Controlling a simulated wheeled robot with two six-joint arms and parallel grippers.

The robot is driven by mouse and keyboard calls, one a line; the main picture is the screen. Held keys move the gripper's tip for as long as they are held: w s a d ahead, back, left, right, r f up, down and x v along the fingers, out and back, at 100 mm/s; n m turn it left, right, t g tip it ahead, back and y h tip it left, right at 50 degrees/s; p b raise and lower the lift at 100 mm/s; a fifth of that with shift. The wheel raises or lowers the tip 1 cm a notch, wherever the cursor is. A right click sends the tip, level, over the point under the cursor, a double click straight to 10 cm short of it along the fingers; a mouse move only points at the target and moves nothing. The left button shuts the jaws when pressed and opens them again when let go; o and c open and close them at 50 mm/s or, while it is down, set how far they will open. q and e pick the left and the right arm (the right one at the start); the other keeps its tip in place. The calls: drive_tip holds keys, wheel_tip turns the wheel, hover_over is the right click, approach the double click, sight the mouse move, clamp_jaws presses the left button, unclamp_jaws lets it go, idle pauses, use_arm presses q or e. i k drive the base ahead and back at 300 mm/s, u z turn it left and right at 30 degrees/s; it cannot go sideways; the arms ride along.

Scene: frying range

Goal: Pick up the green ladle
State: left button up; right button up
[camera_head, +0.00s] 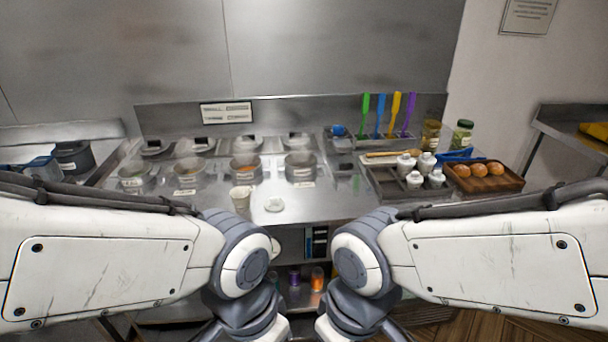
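The green ladle (364,114) stands upright at the back of the steel counter, its handle pointing up. It is the leftmost in a row with a blue (378,115), a yellow (394,114) and a purple ladle (408,114). Its lower end is hidden in the holder. My two arms come in from the left and right and bend down at the bottom middle, well short of the ladles. Both grippers are below the frame, so their fingers do not show.
A white cup (241,198) is near the front edge. A tray of white shakers (385,185) and a wooden tray of buns (510,181) stand on the right, in front of the ladles.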

sight(366, 95)
drive_tip(key=z, duration=0.8)
drive_tip(key=i, duration=1.4)
drive_tip(key=u, duration=0.65)
drive_tip(key=i, duration=0.25)
drive_tip(key=u, duration=0.35)
